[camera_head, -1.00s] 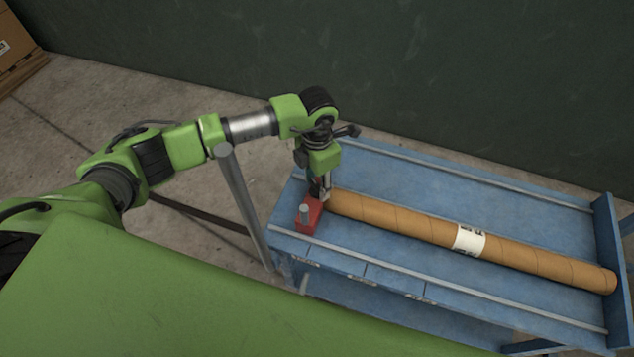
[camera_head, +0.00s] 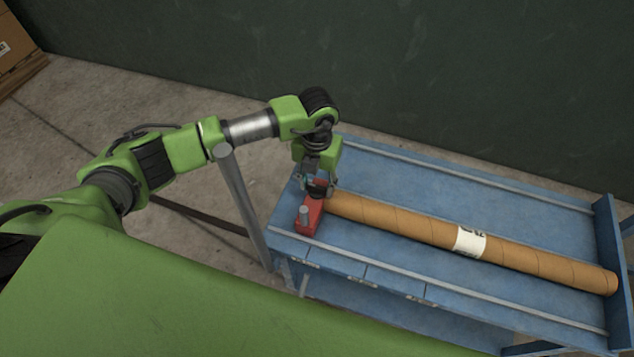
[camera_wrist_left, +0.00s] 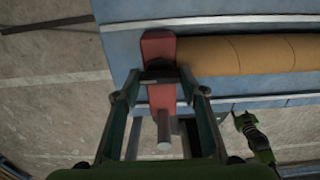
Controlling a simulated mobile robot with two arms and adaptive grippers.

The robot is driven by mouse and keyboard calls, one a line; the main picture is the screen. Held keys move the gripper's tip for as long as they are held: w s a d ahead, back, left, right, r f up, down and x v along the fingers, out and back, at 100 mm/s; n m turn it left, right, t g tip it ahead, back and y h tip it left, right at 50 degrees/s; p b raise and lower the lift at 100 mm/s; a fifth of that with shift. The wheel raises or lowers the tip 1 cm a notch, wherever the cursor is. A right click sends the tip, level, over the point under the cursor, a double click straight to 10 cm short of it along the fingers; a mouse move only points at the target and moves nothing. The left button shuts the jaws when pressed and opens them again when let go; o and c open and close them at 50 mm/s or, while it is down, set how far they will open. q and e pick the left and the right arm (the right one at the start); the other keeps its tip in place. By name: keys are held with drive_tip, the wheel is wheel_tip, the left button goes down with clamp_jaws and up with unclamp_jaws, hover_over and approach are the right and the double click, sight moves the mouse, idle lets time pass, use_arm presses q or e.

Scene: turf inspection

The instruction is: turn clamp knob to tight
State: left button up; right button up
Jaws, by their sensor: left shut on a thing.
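The red clamp (camera_head: 308,216) sits at the left end of the blue cart, against the end of a brown cardboard tube (camera_head: 400,221). My left gripper (camera_head: 317,191) points down over the clamp's far part. In the left wrist view the left gripper (camera_wrist_left: 160,80) has its fingers closed in on the dark clamp knob (camera_wrist_left: 159,74) on the red body (camera_wrist_left: 158,47). The fingers partly hide the knob, and its tight mark cannot be made out. A green arm with a dark end (camera_wrist_left: 243,120), apparently my right, shows small there.
The blue cart (camera_head: 400,171) has metal rails along its long sides and a raised board (camera_head: 606,245) at its right end. The tube, with a white label (camera_head: 469,240), lies along it. A dark wall stands behind. Cardboard boxes are at the far left.

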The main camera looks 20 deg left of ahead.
sight(317, 186)
idle(0.4)
use_arm(q)
drive_tip(key=o, duration=1.1)
drive_tip(key=shift+o, duration=0.2)
drive_tip(key=shift+r, duration=0.1)
wheel_tip(317, 186, up, 12)
